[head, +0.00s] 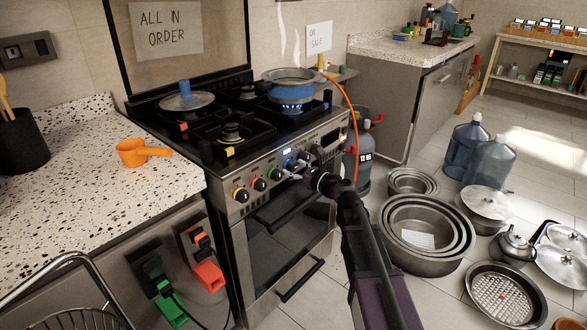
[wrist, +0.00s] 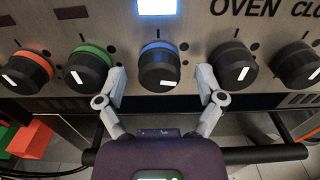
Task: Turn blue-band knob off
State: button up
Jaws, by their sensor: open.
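The blue-band knob (wrist: 159,66) is black with a blue ring and a white mark on its lower face, slightly right of centre. It sits in the middle of the stove's knob row in the wrist view, below a lit display. My gripper (wrist: 161,78) is open, with one finger on each side of this knob. In the head view my gripper (head: 297,174) is at the stove front, partly covering the knobs.
The oven handle bar (wrist: 250,154) runs below. A steaming pot with a blue band (head: 291,93) stands over a blue flame. Metal basins (head: 425,255) cover the floor at right.

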jog(key=c, duration=1.1)
jog(key=shift+c, duration=0.2)
jog(key=shift+n, duration=0.5)
jog(key=n, duration=0.4)
jog(key=shift+w, duration=0.1)
jog(key=n, duration=0.4)
jog(key=shift+r+n, duration=0.1)
jog(key=shift+n, duration=0.3)
jog(key=n, duration=1)
jog(key=shift+w, duration=0.1)
